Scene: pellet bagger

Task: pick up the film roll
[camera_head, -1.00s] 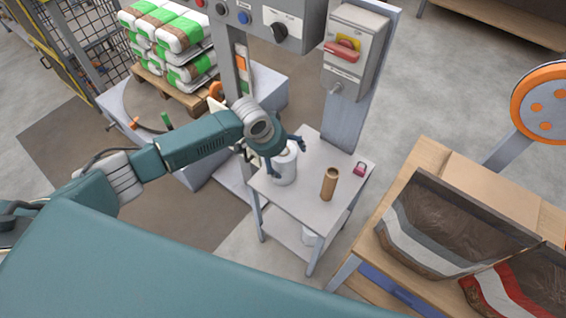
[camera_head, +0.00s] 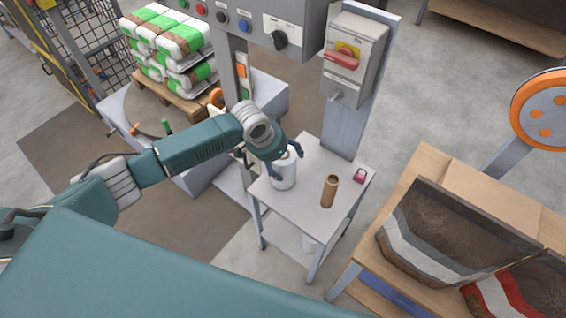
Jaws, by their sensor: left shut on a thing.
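The film roll (camera_head: 284,174) is a white upright cylinder at the left back part of the small grey table (camera_head: 310,205). My left gripper (camera_head: 284,158) comes down over it from the left and is shut on it near its top. The fingers and wrist hide part of the roll's upper side. I cannot tell whether its base touches the tabletop. My right gripper is not in view.
A brown cardboard tube (camera_head: 329,191) stands on the table right of the roll, with a pink padlock (camera_head: 359,177) behind it. A post with a red-handled switch box (camera_head: 354,54) rises behind. A wooden bench (camera_head: 415,180) with bags stands at right.

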